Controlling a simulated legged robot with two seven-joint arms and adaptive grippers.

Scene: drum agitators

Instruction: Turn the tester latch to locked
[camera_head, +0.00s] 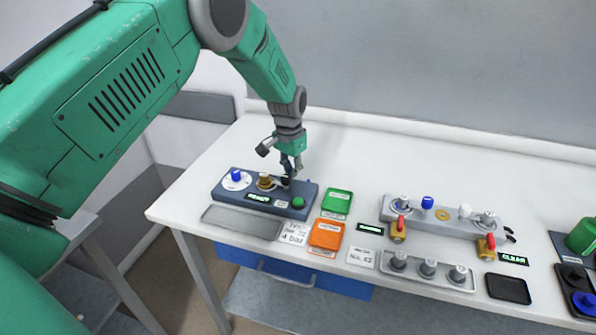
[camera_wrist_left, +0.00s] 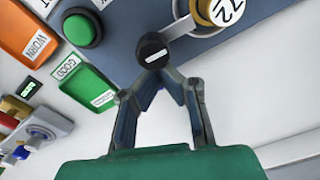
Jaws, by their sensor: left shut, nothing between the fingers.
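The tester (camera_head: 262,201) is a dark blue-grey box at the left end of the table. On its top are a white dial with a blue knob (camera_head: 236,176), a brass piece (camera_head: 265,182), a black latch knob (camera_wrist_left: 153,50) and a green button (camera_head: 298,202). My left gripper (camera_head: 287,178) is above the tester's far right part, with its fingertips at the black knob. In the left wrist view the fingers (camera_wrist_left: 160,76) meet right at the knob, which has a small white label. Nothing shows between them. I cannot tell whether they touch it. My right gripper is not in view.
Right of the tester are a green tray (camera_head: 337,201) and an orange tray (camera_head: 326,234). A grey tray (camera_head: 242,222) lies in front of the tester. Further right is a grey manifold (camera_head: 445,215) with red-handled valves. The table behind is clear.

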